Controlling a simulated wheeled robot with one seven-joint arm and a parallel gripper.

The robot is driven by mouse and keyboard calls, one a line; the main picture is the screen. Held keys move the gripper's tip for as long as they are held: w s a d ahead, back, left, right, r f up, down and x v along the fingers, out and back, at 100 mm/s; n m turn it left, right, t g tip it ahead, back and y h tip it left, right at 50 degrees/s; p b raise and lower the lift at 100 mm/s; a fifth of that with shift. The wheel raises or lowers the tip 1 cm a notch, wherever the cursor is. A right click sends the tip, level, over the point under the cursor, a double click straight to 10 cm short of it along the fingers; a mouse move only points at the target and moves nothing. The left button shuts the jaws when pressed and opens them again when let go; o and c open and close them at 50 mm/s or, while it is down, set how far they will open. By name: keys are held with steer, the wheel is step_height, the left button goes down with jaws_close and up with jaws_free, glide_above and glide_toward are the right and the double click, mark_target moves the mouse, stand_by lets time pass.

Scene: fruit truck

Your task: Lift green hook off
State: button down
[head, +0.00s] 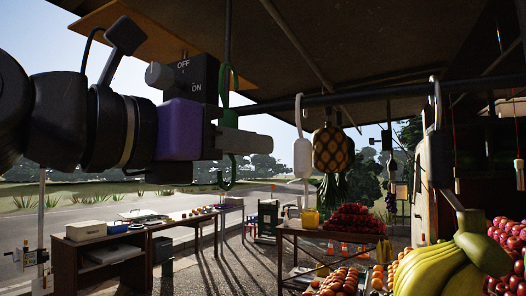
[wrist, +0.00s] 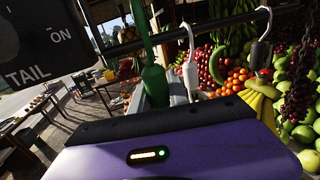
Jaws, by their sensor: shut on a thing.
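The green hook (head: 233,84) is upright in the head view, its upper loop above the level of the dark rail (head: 350,97) and its open lower hook hanging below my gripper. My gripper (head: 238,140) is shut on the middle of the hook; the fingers hide that part. In the wrist view the hook (wrist: 153,80) stands between the fingertips and crosses in front of the rail; its top is cut off. I cannot tell whether the loop still touches the rail.
A white hook (head: 301,140) and a netted pineapple-like bundle (head: 333,150) hang just right of my gripper. A second white hook (wrist: 262,30) hangs farther right in the wrist view. Bananas (head: 438,266) and other fruit fill the lower right. Tables stand below left.

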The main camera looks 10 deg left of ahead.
steer(key=shift+s, duration=0.1)
steer(key=s+a+b, duration=0.1)
steer(key=s+a, duration=0.1)
steer(key=s, duration=0.5)
steer(key=shift+s+a, duration=0.2)
steer(key=shift+a, duration=0.15)
stand_by(0.4)
